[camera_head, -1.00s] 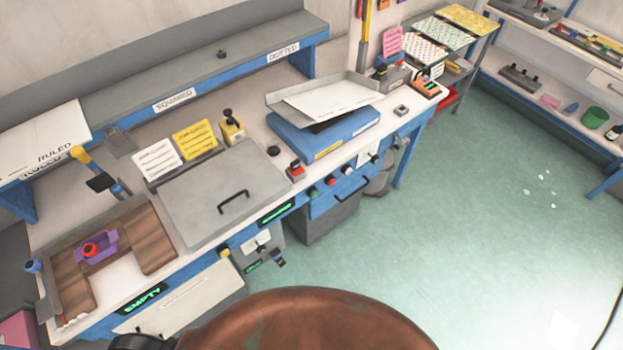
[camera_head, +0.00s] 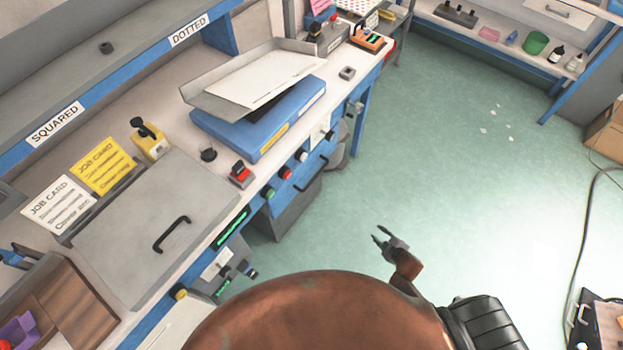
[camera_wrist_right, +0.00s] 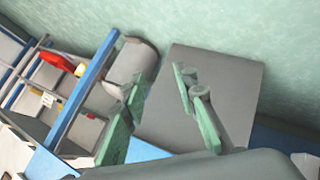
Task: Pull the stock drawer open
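A blue drawer front with a dark bar handle (camera_head: 313,179) sits under the bench's right part in the head view. A pale drawer (camera_head: 562,12) with a handle is in the shelf unit at the top right. No label shows which is the stock drawer; both look shut. My right gripper (camera_head: 383,237) is over the open floor, to the right of and apart from the bench. In the right wrist view its two greenish fingers (camera_wrist_right: 160,98) stand apart with nothing held, in front of a grey box (camera_wrist_right: 240,85). My left gripper is not in view.
The bench carries a grey lidded box (camera_head: 150,235), a blue binder-like stand (camera_head: 285,125) with papers, and a red-topped button (camera_head: 241,172). Knobs line its front edge.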

